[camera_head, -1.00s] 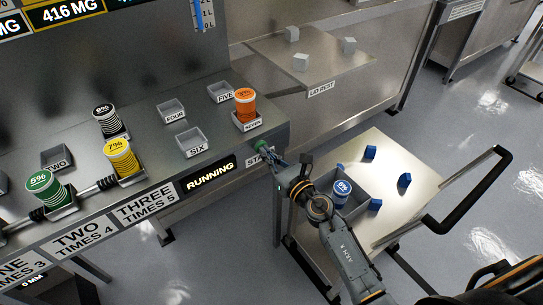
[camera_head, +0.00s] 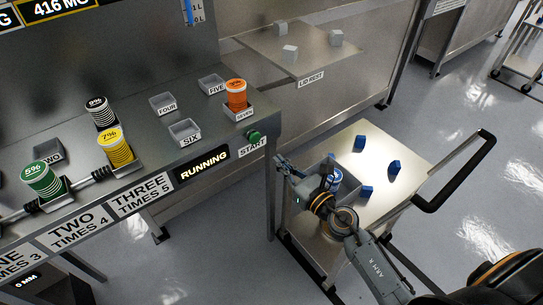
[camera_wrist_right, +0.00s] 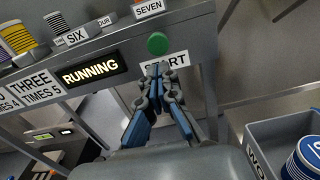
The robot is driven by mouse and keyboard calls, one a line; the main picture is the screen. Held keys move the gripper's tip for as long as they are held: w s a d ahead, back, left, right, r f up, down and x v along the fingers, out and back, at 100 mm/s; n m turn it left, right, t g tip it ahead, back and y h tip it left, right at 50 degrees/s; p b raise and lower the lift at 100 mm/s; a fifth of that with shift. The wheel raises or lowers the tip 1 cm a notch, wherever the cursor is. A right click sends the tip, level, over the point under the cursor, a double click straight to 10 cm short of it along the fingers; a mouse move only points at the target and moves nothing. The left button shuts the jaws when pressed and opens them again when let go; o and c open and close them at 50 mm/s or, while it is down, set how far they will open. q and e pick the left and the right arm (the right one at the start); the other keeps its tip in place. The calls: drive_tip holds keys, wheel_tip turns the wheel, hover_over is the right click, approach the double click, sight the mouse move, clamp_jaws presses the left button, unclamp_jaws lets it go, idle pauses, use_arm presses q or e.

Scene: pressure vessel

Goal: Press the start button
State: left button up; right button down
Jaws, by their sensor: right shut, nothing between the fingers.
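The green start button (camera_head: 253,136) is on the front edge of the steel bench, above the START label (camera_head: 252,147). It also shows in the right wrist view (camera_wrist_right: 157,43), above and a little beyond the fingertips. My right gripper (camera_head: 281,160) is shut and empty, apart from the button, to its right and lower in the head view. In the right wrist view its closed fingertips (camera_wrist_right: 157,68) overlap the START label. A lit sign (camera_head: 205,165) beside the button reads RUNNING. My left gripper is not in view.
A cart (camera_head: 386,149) with a grey bin (camera_head: 311,174) and several blue blocks stands right of the bench. Labelled trays and striped canisters, such as the orange one (camera_head: 236,95), sit on the bench top. A lid rest plate (camera_head: 270,54) is behind.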

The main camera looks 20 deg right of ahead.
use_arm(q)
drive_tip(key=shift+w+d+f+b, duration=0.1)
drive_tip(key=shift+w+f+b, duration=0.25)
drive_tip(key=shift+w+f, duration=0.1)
use_arm(e)
drive_tip(key=shift+v, duration=2.15)
drive_tip(key=s+d+f+m+g+h, duration=0.15)
drive_tip(key=s+f+m, duration=0.25)
drive_tip(key=f+m, duration=0.5)
drive_tip(key=s+d+f+m+g+h, duration=0.1)
drive_tip(key=s+f+m+g+h, duration=0.3)
drive_tip(key=f, duration=0.9)
drive_tip(key=s+d+f+m+g+y, duration=0.1)
drive_tip(key=s+d+f+m, duration=0.15)
drive_tip(key=f+m, duration=0.7)
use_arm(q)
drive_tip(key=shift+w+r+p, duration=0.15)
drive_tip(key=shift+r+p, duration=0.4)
use_arm(e)
drive_tip(key=s+a+f+m+g, duration=0.1)
drive_tip(key=s+f+m+g, duration=0.4)
drive_tip(key=s+f, duration=0.5)
drive_tip(key=s+a+f+m+g, duration=0.2)
drive_tip(key=s+f+m, duration=0.7)
drive_tip(key=s, duration=1.2)
drive_tip(key=g, duration=0.2)
drive_tip(key=shift+s+a+f+g+h, duration=0.15)
drive_tip(key=shift+s+f+g+h, duration=0.2)
drive_tip(key=shift+f, duration=0.05)
drive_tip(key=shift+m, duration=0.25)
